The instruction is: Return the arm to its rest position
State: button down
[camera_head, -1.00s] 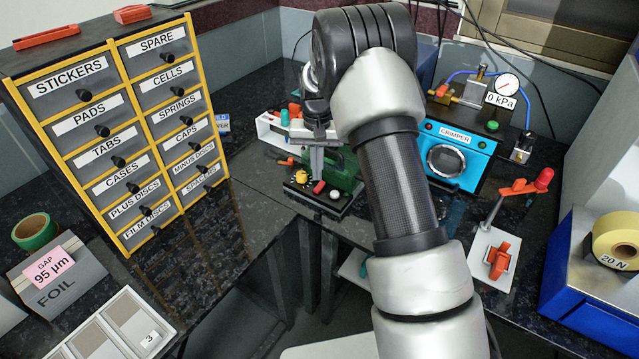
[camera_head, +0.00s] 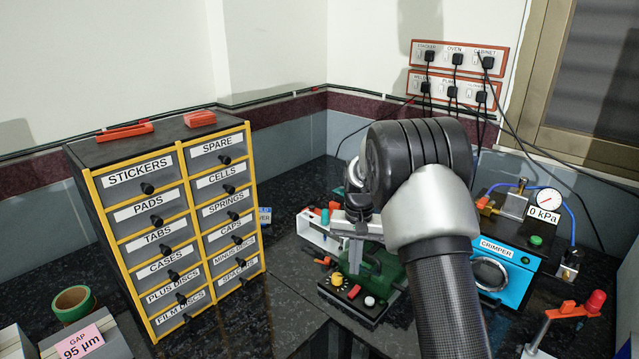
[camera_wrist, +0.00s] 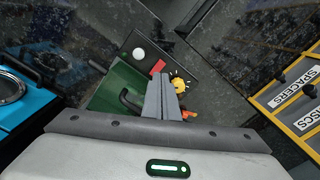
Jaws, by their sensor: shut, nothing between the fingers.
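My gripper (camera_head: 354,258) points down in the middle of the head view, in front of my large dark wrist joint. In the wrist view my gripper's fingers (camera_wrist: 163,97) are together with nothing between them. Below them is a green device (camera_head: 392,272) with a black control panel (camera_head: 352,297) bearing a yellow knob, a red switch and a white button. This panel also shows in the wrist view (camera_wrist: 148,63). I cannot tell the exact height of the fingertips above the panel.
A drawer cabinet (camera_head: 168,236) with yellow edges stands at the left. A blue crimper (camera_head: 497,270) stands at the right, near a gauge (camera_head: 548,200). A green tape roll (camera_head: 72,300) is at lower left. The dark bench (camera_head: 262,318) is bare between cabinet and panel.

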jog(key=s+r+t+p, duration=0.1)
jog(key=s+r, duration=0.3)
jog(key=r, duration=0.4)
jog(key=s+r+n+t+p, duration=0.1)
jog(key=s+r+p, duration=0.1)
jog(key=s+r, duration=0.35)
jog(key=s+r+p, duration=0.1)
jog(key=s+r, duration=0.1)
jog(key=r, duration=0.8)
jog(key=s+r+n+t+p, duration=0.1)
jog(key=s+r, duration=0.3)
jog(key=s, duration=0.7)
jog(key=s+r+n+t+p, duration=0.1)
jog(key=s+r+t+p, duration=0.1)
jog(key=s, duration=0.9)
notch_tip(320, 180, up, 2)
jog(key=shift+s+d+r+t+p, duration=0.15)
jog(key=shift+d+r+t+p, duration=0.2)
jog(key=shift+p, duration=0.4)
jog(key=shift+f, duration=0.1)
